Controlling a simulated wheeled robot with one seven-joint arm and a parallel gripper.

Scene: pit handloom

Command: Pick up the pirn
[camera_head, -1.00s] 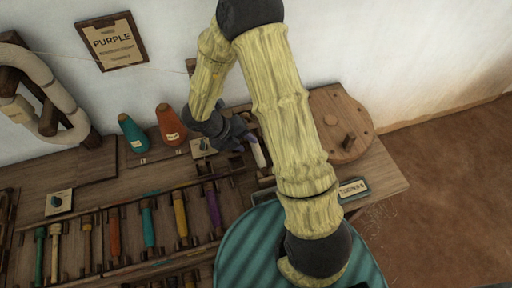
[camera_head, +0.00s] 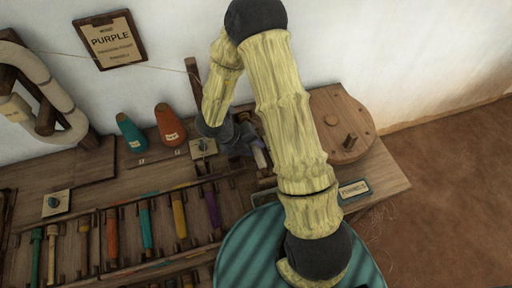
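A pale pirn with a purplish upper part (camera_head: 260,156) is on the bench beside the round wooden disc, mostly covered by my gripper. My dark grey gripper (camera_head: 248,142) is at its upper end, close to it or touching. My arm and the small size hide the fingertips, so I cannot tell whether they are closed on it. Other pirns lie in the slotted rack at the left, among them a purple one (camera_head: 212,208), a yellow one (camera_head: 179,217) and a blue one (camera_head: 146,227).
A teal cone (camera_head: 130,132) and an orange cone (camera_head: 170,125) stand left of my gripper. A wooden post (camera_head: 193,78) rises behind it. The round wooden disc (camera_head: 335,112) with a knob is to the right. A "PURPLE" board (camera_head: 110,40) hangs on the wall.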

